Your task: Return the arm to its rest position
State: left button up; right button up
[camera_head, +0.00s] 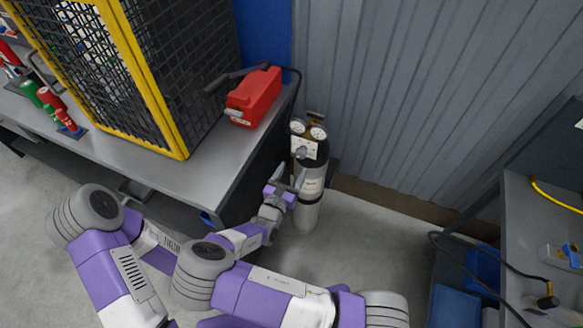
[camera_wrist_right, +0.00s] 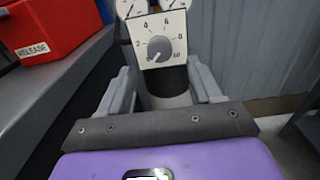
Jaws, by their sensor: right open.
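My right gripper (camera_head: 289,178) is open at the front of a grey-and-white gas cylinder (camera_head: 306,214) that stands upright on the floor by the bench end. Its two fingers point up toward the cylinder's valve panel (camera_head: 304,148), which has a grey knob and gauges above. In the right wrist view the open fingers (camera_wrist_right: 163,88) stand to either side of the cylinder, just below the numbered knob (camera_wrist_right: 160,48). Nothing is seen held between them; whether they touch the cylinder cannot be told. My left gripper is not in view.
A red box (camera_head: 254,97) with a black hose sits on the grey bench (camera_head: 212,165), beside a yellow-framed mesh cage (camera_head: 150,85). A corrugated wall (camera_head: 400,95) stands behind the cylinder. Another bench (camera_head: 540,215) with blue bins (camera_head: 455,305) below is at right. Floor between is clear.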

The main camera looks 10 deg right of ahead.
jog(key=shift+s+a, duration=0.25)
jog(key=shift+s, duration=0.05)
jog(key=shift+w, duration=0.1)
